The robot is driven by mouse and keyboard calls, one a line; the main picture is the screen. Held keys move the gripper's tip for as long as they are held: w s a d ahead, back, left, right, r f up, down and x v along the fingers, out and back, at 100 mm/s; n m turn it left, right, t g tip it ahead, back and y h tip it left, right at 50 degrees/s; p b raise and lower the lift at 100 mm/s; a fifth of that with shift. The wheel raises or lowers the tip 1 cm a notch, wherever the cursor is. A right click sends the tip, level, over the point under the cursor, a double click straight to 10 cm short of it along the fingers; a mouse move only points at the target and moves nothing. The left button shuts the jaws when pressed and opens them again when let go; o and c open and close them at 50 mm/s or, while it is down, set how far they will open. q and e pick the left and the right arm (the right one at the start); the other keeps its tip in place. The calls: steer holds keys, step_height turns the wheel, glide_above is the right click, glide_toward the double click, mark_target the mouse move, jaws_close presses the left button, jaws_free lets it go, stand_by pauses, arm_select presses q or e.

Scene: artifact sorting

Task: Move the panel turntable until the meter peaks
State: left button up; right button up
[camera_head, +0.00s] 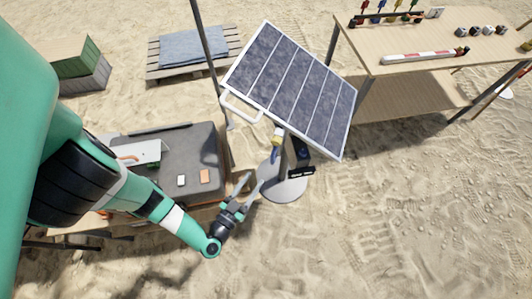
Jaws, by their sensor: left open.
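A tilted solar panel (296,90) with a white frame stands on a post above a round grey base (285,188). A white handle (240,106) sticks out from its lower left edge. A small dark box (301,171) sits by the post over the base; it may be the meter, but its reading is too small to tell. My left gripper (249,185) is open and empty, just left of the base and below the handle. It appears apart from the handle; whether it touches the base I cannot tell. My right gripper is not in view.
A dark grey case (185,150) lies on a table at the left, with small items on it. A thin pole (208,50) rises behind it. A wooden table (430,55) with tools stands at the right. A pallet (165,70) and crates (75,60) are behind. Front right sand is clear.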

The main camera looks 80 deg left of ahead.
mark_target(272, 159)
arm_select(q)
steer(key=x, duration=0.3)
steer(key=b+x, duration=0.1)
steer(key=x, duration=0.3)
steer(key=w+d+x, duration=0.1)
steer(key=x, duration=0.3)
steer(key=shift+w+a+f+b, duration=0.1)
steer(key=shift+a+b, duration=0.1)
steer(key=shift+b, duration=0.15)
jaws_close()
stand_by(1.4)
